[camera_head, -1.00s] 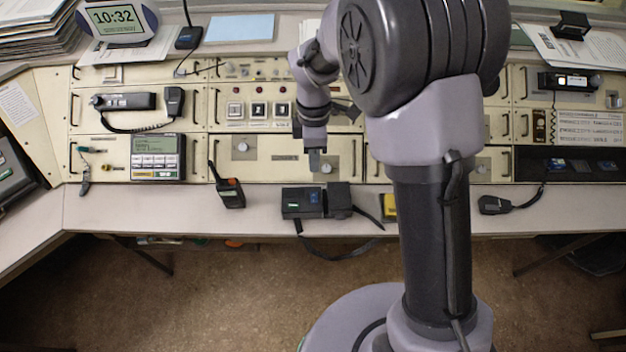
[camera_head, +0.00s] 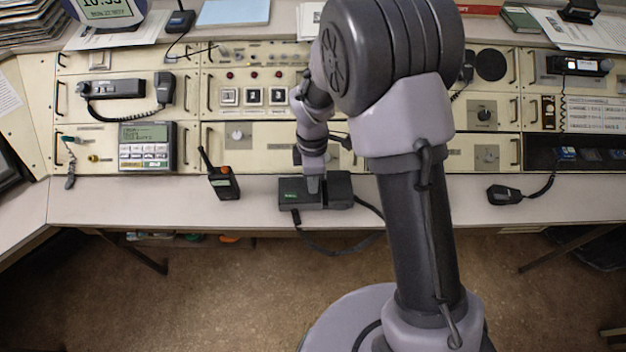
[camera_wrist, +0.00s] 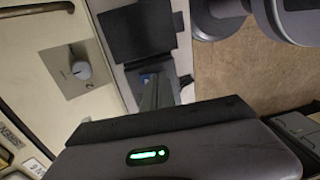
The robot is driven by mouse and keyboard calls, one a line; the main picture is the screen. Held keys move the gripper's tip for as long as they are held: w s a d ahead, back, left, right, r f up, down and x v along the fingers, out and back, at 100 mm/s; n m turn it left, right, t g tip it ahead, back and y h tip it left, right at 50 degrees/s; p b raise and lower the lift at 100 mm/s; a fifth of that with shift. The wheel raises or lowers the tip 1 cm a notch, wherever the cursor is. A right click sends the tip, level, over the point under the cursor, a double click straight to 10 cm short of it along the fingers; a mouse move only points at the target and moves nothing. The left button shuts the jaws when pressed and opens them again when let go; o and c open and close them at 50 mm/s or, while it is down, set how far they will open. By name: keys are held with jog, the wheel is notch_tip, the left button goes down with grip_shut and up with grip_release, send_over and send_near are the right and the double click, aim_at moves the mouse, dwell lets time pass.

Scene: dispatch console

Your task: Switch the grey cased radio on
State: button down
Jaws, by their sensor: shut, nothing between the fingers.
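The grey cased radio appears to be the dark, strapped unit (camera_head: 296,200) on the desk. A dark block (camera_head: 340,188) sits at its right end, and a strap hangs over the desk's front edge. In the wrist view the block (camera_wrist: 138,32) lies just beyond the fingers, with a small blue patch (camera_wrist: 150,79) beside the fingertips. My gripper (camera_head: 313,187) is shut and empty, pointing down over the unit's middle. It also shows in the wrist view (camera_wrist: 153,88). Its fingers hide part of the radio, including any switch there. I cannot tell whether they touch.
A handheld radio (camera_head: 223,183) stands to the left, and a keypad unit (camera_head: 147,146) is behind it. The console panel (camera_head: 270,138) with knobs rises behind. A microphone (camera_head: 504,195) lies at right. The desk between the handheld radio and the strapped unit is clear.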

jog(key=shift+s+f, duration=0.15)
jog(key=shift+f, duration=0.05)
dwell(0.3)
jog(key=shift+w+r+p, duration=0.2)
jog(key=shift+w+p, duration=0.3)
jog(key=shift+w, duration=0.35)
jog(key=shift+r+p, duration=0.35)
jog(key=shift+r, duration=0.05)
notch_tip(320, 180, up, 13)
jog(key=s+p, duration=0.1)
jog(key=p, duration=0.5)
jog(key=shift+s, duration=0.35)
